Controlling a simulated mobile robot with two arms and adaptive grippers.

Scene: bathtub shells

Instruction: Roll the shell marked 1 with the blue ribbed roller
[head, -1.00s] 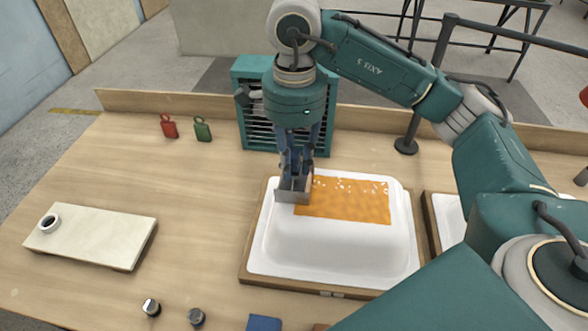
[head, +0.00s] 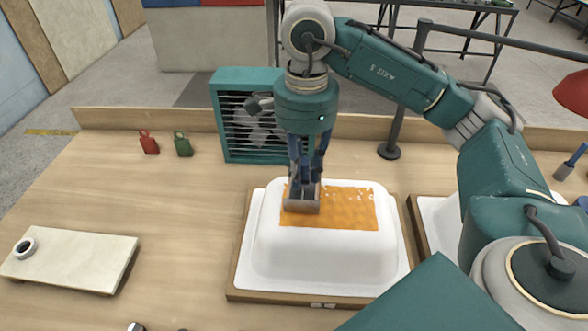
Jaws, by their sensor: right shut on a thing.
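A white bathtub shell (head: 322,262) lies upside down in a wooden frame at the centre of the bench. An orange patch (head: 350,209) covers its far upper face, with small white specks near the patch's far edge. Small white tags show on the frame's front edge, too small to read. My right gripper (head: 305,165) points down over the shell and is shut on a grey-headed tool (head: 301,199). The tool rests on the left part of the patch and hides what is under it. I cannot make out blue ribs on it. My left gripper is out of view.
A teal fan unit (head: 250,122) stands behind the shell. Red (head: 149,143) and green (head: 183,145) weight-like items stand at the back left. A pale board (head: 75,258) with a ring (head: 25,248) lies at left. A second shell frame (head: 424,235) is at right.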

